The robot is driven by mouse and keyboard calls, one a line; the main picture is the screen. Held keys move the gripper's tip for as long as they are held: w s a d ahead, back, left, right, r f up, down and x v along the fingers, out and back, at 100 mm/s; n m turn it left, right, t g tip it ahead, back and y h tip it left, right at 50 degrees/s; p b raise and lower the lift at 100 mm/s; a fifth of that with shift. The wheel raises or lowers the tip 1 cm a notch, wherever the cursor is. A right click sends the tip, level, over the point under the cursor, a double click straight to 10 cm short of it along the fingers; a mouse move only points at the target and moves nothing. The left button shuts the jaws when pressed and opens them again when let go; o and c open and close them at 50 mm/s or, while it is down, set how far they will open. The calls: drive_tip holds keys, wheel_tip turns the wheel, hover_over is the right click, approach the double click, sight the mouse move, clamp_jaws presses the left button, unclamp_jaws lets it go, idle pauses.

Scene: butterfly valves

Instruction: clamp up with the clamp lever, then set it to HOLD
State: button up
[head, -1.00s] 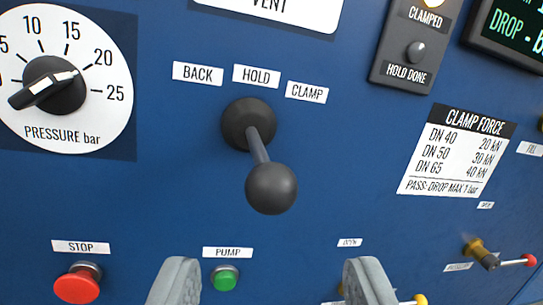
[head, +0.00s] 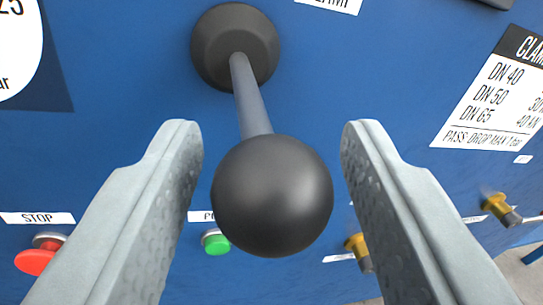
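The clamp lever has a black ball knob (head: 272,196) on a grey rod (head: 247,95) that comes out of a dark round boss (head: 235,47) on the blue panel. The knob points toward me and hangs lower than the boss. My gripper (head: 272,150) is open, with one grey finger on each side of the knob and a visible gap on both sides. The BACK and HOLD labels are out of the picture now. Only the lower edge of the CLAMP label (head: 332,4) shows at the top.
A red STOP button (head: 36,260) is at lower left. The green PUMP button (head: 216,242) sits behind the knob, between the fingers. Brass valves (head: 497,205) are at lower right. The clamp force plate (head: 498,95) is at right, and the pressure dial (head: 18,50) at upper left.

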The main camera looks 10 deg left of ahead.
clamp_jaws()
drive_tip(key=shift+w+d+n+g+y, duration=0.6)
drive_tip(key=shift+n+g+y, duration=0.25)
drive_tip(key=shift+y, duration=0.25)
drive_tip(key=shift+w+d+n+g+y, duration=0.55)
drive_tip(key=shift+n+g+y, duration=0.3)
drive_tip(key=shift+y, duration=0.25)
drive_tip(key=shift+w+d+n+g+y, duration=0.5)
drive_tip(key=shift+w+n+g+y, duration=0.2)
drive_tip(key=shift+n+y, duration=0.3)
drive_tip(key=shift+o, duration=0.9)
unclamp_jaws()
drive_tip(key=shift+s+d, duration=0.1)
drive_tip(key=shift+d, duration=0.05)
